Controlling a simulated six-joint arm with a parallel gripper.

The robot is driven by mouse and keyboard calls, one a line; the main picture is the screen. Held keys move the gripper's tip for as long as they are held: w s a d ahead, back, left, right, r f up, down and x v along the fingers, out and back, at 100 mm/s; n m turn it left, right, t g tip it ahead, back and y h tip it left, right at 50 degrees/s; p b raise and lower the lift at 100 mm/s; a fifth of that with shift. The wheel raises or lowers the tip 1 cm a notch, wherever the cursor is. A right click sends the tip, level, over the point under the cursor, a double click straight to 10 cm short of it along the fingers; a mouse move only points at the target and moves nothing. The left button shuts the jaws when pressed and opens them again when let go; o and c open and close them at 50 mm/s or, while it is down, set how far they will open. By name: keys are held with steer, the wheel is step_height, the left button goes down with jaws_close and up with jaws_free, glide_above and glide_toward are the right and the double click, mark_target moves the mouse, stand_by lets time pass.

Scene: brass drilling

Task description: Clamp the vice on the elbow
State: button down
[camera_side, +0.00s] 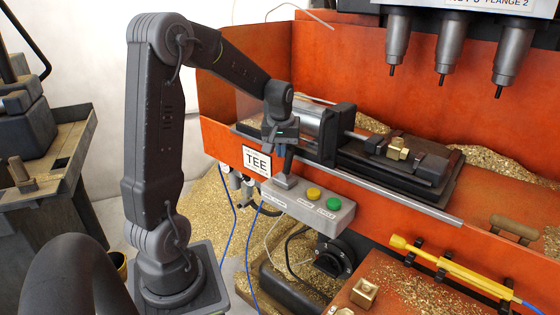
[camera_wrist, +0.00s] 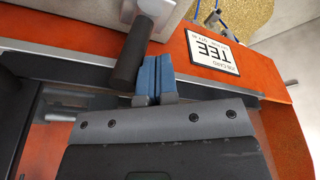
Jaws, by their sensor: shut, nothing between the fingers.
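The brass elbow (camera_side: 398,148) sits in the dark vice (camera_side: 432,170) on the orange machine bed in the side view. It appears to lie between the vice's jaws; I cannot tell if they touch it. My gripper (camera_side: 281,152) is shut and empty, left of the vice and over the left end of the grey control box (camera_side: 320,212). A dark lever (camera_side: 288,166) stands up from that box. In the wrist view my gripper's blue fingers (camera_wrist: 157,66) are together, right beside the dark lever (camera_wrist: 132,52); contact is unclear.
The control box carries a yellow button (camera_side: 313,193) and a green button (camera_side: 333,204). A TEE card (camera_side: 257,162) is on the orange wall. Drill spindles (camera_side: 450,50) hang above right. A yellow tool (camera_side: 450,268) and a brass block (camera_side: 365,292) are in front.

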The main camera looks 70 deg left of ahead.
steer(key=shift+w+d, duration=0.2)
steer(key=shift+d, duration=0.15)
step_height(320, 180, up, 9)
steer(key=a, duration=0.1)
steer(key=shift+s+a, duration=0.2)
steer(key=shift+s, duration=0.15)
stand_by(0.4)
steer(key=s+d+r+m+t, duration=0.1)
steer(key=s+d+m, duration=0.15)
steer(key=d, duration=0.65)
steer(key=s+d+r+m+t, duration=0.15)
steer(key=d+m, duration=0.25)
steer(key=d, duration=0.4)
steer(key=s+d+f+m+t+h, duration=0.2)
steer(key=s+d+m, duration=0.3)
steer(key=s+d, duration=0.4)
steer(key=shift+d+f, duration=0.45)
steer(key=shift+d, duration=0.35)
steer(key=shift+w+m, duration=0.1)
steer(key=shift+m, duration=0.15)
stand_by(1.1)
